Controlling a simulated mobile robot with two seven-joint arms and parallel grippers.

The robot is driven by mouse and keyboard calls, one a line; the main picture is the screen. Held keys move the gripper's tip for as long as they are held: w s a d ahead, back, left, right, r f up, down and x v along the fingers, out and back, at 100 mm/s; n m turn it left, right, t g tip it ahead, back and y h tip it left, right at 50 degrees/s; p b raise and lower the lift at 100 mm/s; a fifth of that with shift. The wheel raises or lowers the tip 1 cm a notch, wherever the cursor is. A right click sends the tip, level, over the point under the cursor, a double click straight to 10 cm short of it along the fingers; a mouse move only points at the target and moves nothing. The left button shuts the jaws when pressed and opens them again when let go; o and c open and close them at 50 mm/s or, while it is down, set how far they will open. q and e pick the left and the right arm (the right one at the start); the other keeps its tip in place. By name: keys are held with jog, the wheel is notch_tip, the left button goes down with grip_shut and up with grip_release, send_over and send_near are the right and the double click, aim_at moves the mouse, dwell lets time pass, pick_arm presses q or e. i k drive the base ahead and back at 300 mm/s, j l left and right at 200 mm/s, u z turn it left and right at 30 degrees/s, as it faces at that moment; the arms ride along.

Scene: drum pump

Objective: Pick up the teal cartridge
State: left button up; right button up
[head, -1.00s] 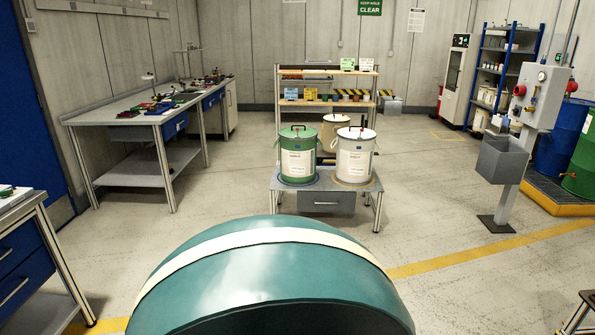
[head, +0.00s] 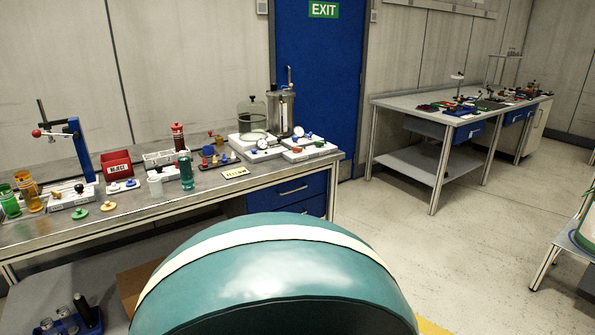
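A teal cylinder (head: 187,171), which looks like the teal cartridge, stands upright near the front edge of the grey workbench (head: 110,232) at the left. It is right of a small white cup (head: 155,187) and left of a yellow label card (head: 234,173). Neither of my grippers is in view.
A red bin (head: 117,165), a white rack (head: 166,158) and a blue press stand (head: 80,150) are behind. Green (head: 9,201) and amber (head: 30,195) cylinders stand at the left. White units with gauges (head: 257,148) fill the right end. Open floor lies right of the bench.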

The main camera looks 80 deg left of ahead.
aim_at(184, 165)
jog(key=u, duration=1.8)
jog(key=i+j+u, duration=0.2)
jog(key=j+u, duration=0.3)
jog(key=i+j+u, duration=0.2)
jog(key=u, duration=0.3)
jog(key=i+j, duration=0.35)
jog(key=i, duration=0.1)
